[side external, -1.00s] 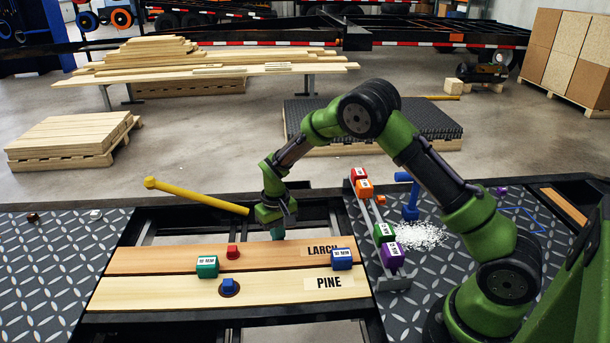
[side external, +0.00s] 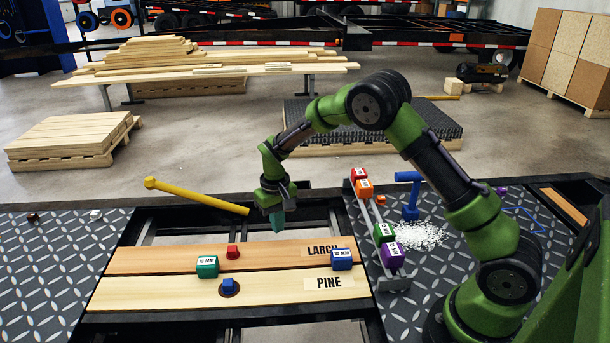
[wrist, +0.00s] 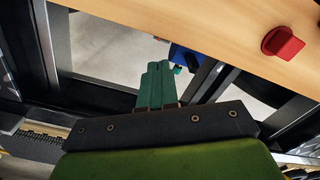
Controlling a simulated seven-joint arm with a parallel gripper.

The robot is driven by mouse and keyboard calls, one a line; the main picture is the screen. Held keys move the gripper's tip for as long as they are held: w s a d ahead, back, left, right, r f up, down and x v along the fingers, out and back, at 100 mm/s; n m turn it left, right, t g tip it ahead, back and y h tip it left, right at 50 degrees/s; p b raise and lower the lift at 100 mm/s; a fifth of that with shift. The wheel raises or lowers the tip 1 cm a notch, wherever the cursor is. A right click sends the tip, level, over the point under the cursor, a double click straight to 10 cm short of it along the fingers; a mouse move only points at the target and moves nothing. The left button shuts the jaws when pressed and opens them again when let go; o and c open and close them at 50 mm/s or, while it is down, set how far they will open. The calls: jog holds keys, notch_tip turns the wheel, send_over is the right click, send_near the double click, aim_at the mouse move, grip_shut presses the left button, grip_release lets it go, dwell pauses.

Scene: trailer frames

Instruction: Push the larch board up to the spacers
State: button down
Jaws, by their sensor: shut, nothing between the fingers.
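The larch board (side external: 275,251), reddish-tan and labelled LARCH, lies behind the paler pine board (side external: 140,293) on a black frame. A red knob (side external: 233,252) stands on the larch board; it also shows in the wrist view (wrist: 283,43). A green spacer block (side external: 207,267) and a blue spacer block (side external: 342,259) sit along the seam between the boards; they hide whether the larch board touches them. My gripper (side external: 277,221) is shut and empty, just behind and above the larch board's far edge. Its teal fingers (wrist: 157,85) show together in the wrist view, apart from the board.
A rack (side external: 397,274) with several coloured blocks stands right of the boards. A blue mallet-like tool (side external: 410,197) and white bits (side external: 422,235) lie beyond it. A yellow bar (side external: 195,196) rests behind the boards. A blue knob (side external: 228,286) stands on the pine board.

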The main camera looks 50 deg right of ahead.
jog(key=shift+r, duration=1.65)
jog(key=s+a+r+t+y, duration=0.1)
jog(key=s+a+r+t, duration=0.1)
jog(key=s+r, duration=0.8)
jog(key=s+a+r+m+t+y, duration=0.1)
jog(key=s+r+t, duration=0.4)
jog(key=s+r, duration=0.6)
jog(key=s+a, duration=0.1)
jog(key=s, duration=0.3)
jog(key=shift+s, duration=0.2)
jog(key=shift+a, duration=0.1)
